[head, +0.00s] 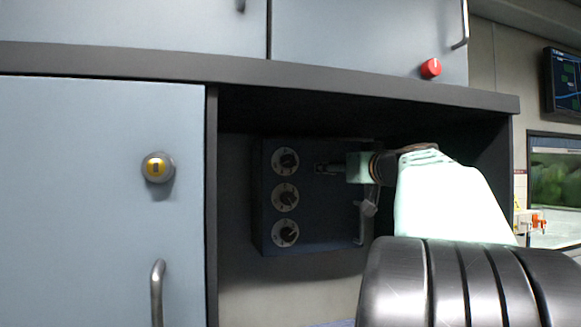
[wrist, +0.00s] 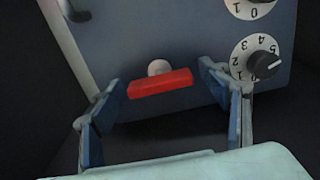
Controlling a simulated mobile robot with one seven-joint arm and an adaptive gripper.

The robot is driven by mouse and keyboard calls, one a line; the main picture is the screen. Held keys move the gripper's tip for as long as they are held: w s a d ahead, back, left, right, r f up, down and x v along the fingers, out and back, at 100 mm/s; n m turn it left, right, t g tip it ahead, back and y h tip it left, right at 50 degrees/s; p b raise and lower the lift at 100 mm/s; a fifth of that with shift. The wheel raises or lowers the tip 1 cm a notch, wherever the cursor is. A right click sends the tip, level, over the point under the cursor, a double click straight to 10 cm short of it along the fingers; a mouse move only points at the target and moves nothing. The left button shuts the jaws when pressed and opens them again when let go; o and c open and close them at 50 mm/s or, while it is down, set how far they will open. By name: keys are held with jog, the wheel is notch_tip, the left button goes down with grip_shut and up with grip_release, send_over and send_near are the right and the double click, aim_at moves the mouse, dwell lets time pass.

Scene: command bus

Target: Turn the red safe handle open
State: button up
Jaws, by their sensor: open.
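The dark blue safe (head: 315,225) sits in an open cabinet niche, with several numbered dials on its face. In the wrist view, the red safe handle (wrist: 160,84) is a short bar, slightly tilted, in front of a pale round hub on the safe's face (wrist: 165,35). My gripper (wrist: 162,76) is open, with one blue finger to the left of the bar and one to the right. No contact with the handle is clear. In the head view, my gripper (head: 322,168) is at the safe front, and the red handle is hidden.
Dark niche walls close around the safe, and a cabinet shelf edge (head: 300,76) runs above my arm. The left cabinet door has a yellow-faced lock (head: 157,167). A red knob (head: 430,68) is on the upper right cabinet. Dials (wrist: 258,58) stand beside the right finger.

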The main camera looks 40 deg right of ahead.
jog(key=shift+w, duration=0.15)
jog(key=shift+c, duration=0.6)
jog(key=c, duration=1.1)
